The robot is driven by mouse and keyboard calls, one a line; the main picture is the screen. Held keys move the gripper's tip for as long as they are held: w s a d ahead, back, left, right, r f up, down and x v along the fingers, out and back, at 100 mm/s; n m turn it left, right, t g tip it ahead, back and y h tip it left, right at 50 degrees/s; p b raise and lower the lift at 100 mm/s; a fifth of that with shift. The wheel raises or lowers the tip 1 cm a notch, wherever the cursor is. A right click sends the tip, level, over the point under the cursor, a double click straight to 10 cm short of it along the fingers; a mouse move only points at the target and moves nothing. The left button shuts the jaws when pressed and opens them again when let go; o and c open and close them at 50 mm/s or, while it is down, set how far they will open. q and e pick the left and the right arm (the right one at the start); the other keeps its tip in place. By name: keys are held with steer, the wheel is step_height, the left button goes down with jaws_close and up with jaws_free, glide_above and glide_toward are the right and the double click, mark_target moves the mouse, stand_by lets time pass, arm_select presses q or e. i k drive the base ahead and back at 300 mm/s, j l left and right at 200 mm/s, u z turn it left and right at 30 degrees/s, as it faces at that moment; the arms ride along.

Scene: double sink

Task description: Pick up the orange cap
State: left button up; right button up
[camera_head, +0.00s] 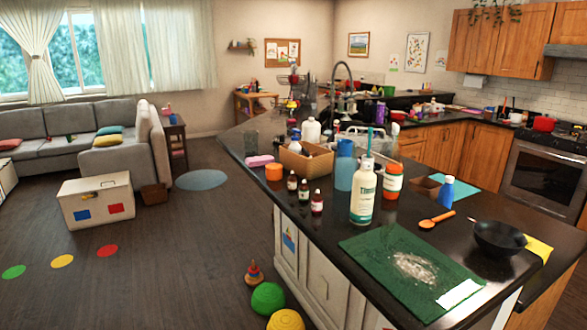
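An orange, short round cap-like object (274,172) sits on the dark counter, left of a brown box (305,160). A white and orange jar (392,182) stands farther right, with an orange top. I cannot tell for sure which of these is the orange cap. Neither of my grippers shows in the head view.
Three small dark bottles (317,202), a blue bottle (344,166) and a white bottle (363,193) crowd the counter's middle. An orange spoon (437,219), black bowl (499,238) and green mat (385,262) lie nearer. Open floor is left, with balls (268,299) beside the island.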

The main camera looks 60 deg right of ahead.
mark_target(274, 171)
steer(key=i+z, duration=0.25)
steer(key=z, duration=0.25)
steer(key=i+z, duration=0.25)
steer(key=z, duration=0.2)
steer(key=i+j+z, duration=0.1)
steer(key=i+z, duration=0.15)
steer(key=z, duration=0.25)
steer(key=i+j+z, duration=0.2)
steer(key=z, duration=0.3)
